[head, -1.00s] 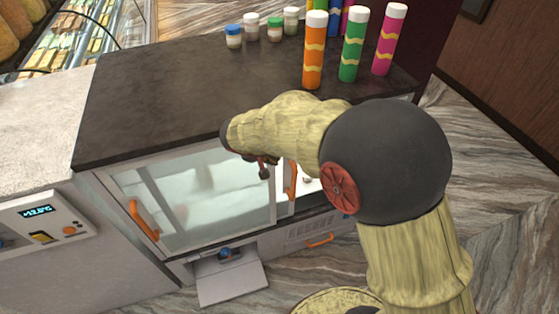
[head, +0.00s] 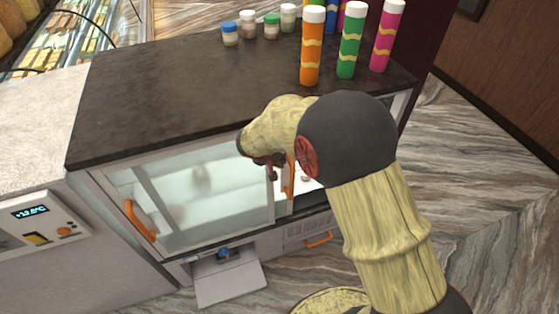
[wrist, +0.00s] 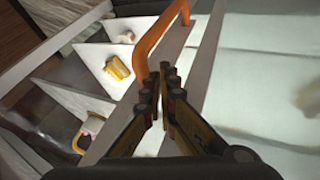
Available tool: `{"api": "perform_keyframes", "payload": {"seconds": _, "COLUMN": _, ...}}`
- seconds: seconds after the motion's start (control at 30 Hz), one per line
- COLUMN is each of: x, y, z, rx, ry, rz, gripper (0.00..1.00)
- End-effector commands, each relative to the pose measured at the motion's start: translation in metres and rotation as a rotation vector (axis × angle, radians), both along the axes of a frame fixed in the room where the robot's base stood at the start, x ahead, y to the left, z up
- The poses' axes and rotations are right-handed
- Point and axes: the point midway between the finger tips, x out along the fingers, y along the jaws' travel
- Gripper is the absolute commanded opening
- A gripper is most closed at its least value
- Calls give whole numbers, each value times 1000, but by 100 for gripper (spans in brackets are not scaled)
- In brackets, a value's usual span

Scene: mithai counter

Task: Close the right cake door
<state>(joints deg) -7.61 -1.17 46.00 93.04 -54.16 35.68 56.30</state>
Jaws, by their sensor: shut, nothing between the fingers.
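The right cake door is a sliding glass panel with an upright orange handle (head: 289,178) on its pale frame. It stands partly open, with a gap to the right of the handle showing white shelves. The handle also shows in the wrist view (wrist: 146,50), with glass to its right and open shelves to its left. My gripper (head: 271,172) is shut and empty, in front of the glass just left of the handle. In the wrist view my gripper's fingertips (wrist: 158,76) overlap the handle's near end. I cannot tell whether they touch it.
The left door's orange handle (head: 140,221) is at the cabinet's far left. Several tubes, including an orange one (head: 312,48), and small jars (head: 247,25) stand on the dark countertop (head: 180,85). A flap (head: 230,284) hangs open below. A yellow sweet (wrist: 118,69) lies on a shelf.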

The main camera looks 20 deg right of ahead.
Motion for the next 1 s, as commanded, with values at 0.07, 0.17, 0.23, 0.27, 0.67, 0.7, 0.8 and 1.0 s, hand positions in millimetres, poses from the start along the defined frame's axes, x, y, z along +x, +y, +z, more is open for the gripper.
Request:
{"api": "perform_keyframes", "payload": {"seconds": 0.07, "x": 0, "y": 0, "z": 0, "rx": 0, "ry": 0, "rz": 0, "gripper": 0}}
{"api": "perform_keyframes", "payload": {"seconds": 0.17, "x": 0, "y": 0, "z": 0, "rx": 0, "ry": 0, "rz": 0, "gripper": 0}}
{"api": "perform_keyframes", "payload": {"seconds": 0.23, "x": 0, "y": -1, "z": 0, "rx": 0, "ry": 0, "rz": 0, "gripper": 0}}
{"api": "perform_keyframes", "payload": {"seconds": 0.27, "x": 0, "y": -2, "z": 0, "rx": 0, "ry": 0, "rz": -1, "gripper": 0}}
{"api": "perform_keyframes", "payload": {"seconds": 0.67, "x": -1, "y": -80, "z": -2, "rx": 0, "ry": -1, "rz": -10, "gripper": 0}}
{"api": "perform_keyframes", "payload": {"seconds": 0.7, "x": -2, "y": -94, "z": -3, "rx": -1, "ry": 0, "rz": -11, "gripper": 0}}
{"api": "perform_keyframes", "payload": {"seconds": 0.8, "x": -2, "y": -130, "z": -3, "rx": -1, "ry": 1, "rz": -11, "gripper": 0}}
{"api": "perform_keyframes", "payload": {"seconds": 1.0, "x": -3, "y": -202, "z": -1, "rx": 0, "ry": 3, "rz": -11, "gripper": 0}}
